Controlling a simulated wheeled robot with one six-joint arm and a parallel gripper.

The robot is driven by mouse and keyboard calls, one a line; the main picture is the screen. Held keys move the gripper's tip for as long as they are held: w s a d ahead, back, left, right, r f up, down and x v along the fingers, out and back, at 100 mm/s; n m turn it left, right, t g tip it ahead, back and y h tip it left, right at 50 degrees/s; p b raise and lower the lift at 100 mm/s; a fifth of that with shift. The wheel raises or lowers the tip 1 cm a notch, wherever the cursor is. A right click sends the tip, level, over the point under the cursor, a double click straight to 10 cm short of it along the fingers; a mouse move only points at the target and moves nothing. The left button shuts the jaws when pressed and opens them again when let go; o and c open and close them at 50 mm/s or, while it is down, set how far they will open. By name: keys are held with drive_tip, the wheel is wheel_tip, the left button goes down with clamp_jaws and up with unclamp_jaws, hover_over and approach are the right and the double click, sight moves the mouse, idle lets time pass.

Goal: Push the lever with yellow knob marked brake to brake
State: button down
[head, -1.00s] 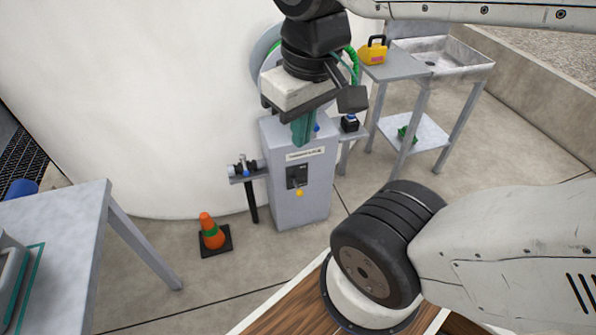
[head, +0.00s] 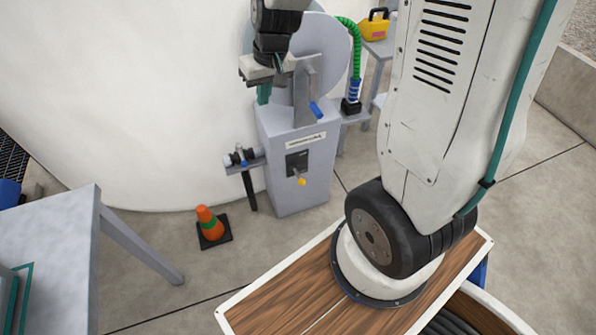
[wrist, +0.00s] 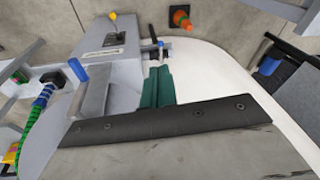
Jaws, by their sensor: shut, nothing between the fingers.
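The lever's yellow knob (head: 301,182) sits low on the front of a grey cabinet (head: 305,195), below a labelled plate; its brake marking is too small to read. The knob also shows at the top of the wrist view (wrist: 112,15). My gripper (head: 264,94) is above the cabinet's left top side, well above the knob and apart from it. Its teal fingers (wrist: 158,84) are shut and empty, pointing toward the cabinet in the wrist view. The lever's shaft is short and partly hidden by the knob in the head view.
A grey upright bracket with a blue handle (head: 316,109) rises from the cabinet top, close to my gripper. A side pipe fitting (head: 241,157) juts out left. An orange cone (head: 210,226) stands on the floor. A green hose (head: 353,45) is at the right.

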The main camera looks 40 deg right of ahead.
drive_tip(key=w+d+f, duration=0.3)
drive_tip(key=w+f, duration=0.1)
drive_tip(key=f, duration=0.4)
drive_tip(key=m+h, duration=0.2)
drive_tip(key=h, duration=0.1)
hover_over(298, 175)
drive_tip(key=f, duration=3.5)
drive_tip(key=shift+s+a+f, duration=0.25)
drive_tip(key=shift+a+f, duration=0.05)
drive_tip(key=shift+a, duration=0.1)
drive_tip(key=shift+s+d+f, duration=0.1)
drive_tip(key=shift+f, duration=0.55)
